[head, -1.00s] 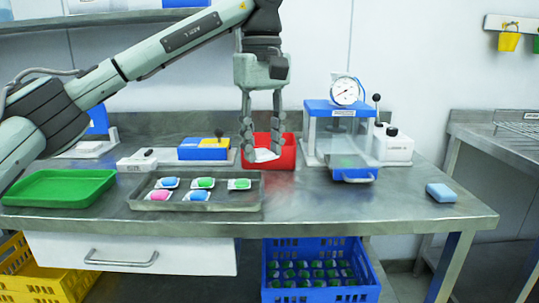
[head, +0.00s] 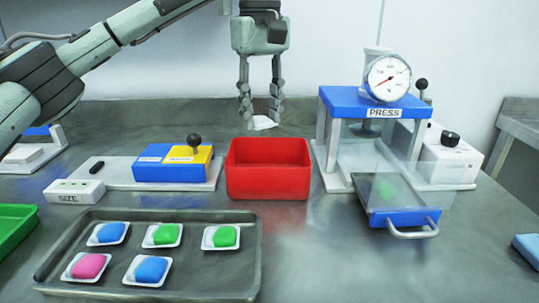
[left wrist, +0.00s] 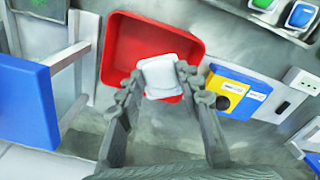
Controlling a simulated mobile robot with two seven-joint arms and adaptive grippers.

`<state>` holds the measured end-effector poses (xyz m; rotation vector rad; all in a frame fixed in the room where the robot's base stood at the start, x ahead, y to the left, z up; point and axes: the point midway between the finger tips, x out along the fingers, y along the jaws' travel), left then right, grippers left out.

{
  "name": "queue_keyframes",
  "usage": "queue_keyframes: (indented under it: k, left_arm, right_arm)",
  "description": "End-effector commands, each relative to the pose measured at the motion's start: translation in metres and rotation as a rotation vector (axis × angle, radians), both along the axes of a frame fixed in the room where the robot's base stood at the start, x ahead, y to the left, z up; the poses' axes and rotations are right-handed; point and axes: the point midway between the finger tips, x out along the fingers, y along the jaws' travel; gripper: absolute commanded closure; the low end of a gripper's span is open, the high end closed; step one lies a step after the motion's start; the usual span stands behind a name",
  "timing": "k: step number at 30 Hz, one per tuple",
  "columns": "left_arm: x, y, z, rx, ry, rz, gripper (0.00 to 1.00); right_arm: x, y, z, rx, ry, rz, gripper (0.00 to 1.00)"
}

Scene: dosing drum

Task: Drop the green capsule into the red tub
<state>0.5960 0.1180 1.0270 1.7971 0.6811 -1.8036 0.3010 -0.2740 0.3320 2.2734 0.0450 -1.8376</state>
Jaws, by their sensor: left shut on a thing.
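My left gripper (head: 261,112) is shut on a small white piece (head: 263,123). In the left wrist view the white piece (left wrist: 163,77) sits between the fingertips (left wrist: 160,83) and overlaps the inside of the red tub (left wrist: 121,45). In the head view the gripper is above and slightly behind the red tub (head: 268,182). No green shows on the held piece. Two green capsules (head: 163,234) (head: 223,236) lie in white cups on the metal tray. A blurred green patch (head: 385,189) shows in the press drawer. My right gripper is out of view.
The press (head: 372,105) with its gauge stands right of the tub. A blue and yellow block (head: 172,168) with a dark knob is to its left. The metal tray (head: 215,280) also holds blue and pink capsules. A green tray (head: 14,225) is at the left edge.

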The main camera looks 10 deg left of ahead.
Motion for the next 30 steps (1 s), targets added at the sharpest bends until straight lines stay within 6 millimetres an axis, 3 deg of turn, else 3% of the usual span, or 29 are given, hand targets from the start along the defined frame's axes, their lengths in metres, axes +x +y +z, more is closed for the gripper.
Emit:
queue_keyframes:
  k: [5, 19, 30]
  left_arm:
    - [0.000, 0.000, -0.005, 0.001, 0.001, -0.001, 0.72]
    - [-0.001, 0.000, -0.053, 0.000, 0.003, 0.000, 0.72]
    - [0.000, 0.000, -0.060, 0.000, 0.000, 0.000, 0.72]
  right_arm:
    - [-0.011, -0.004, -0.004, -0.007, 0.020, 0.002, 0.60]
    - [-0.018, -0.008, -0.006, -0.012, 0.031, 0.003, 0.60]
    - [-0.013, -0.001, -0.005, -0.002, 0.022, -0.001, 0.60]
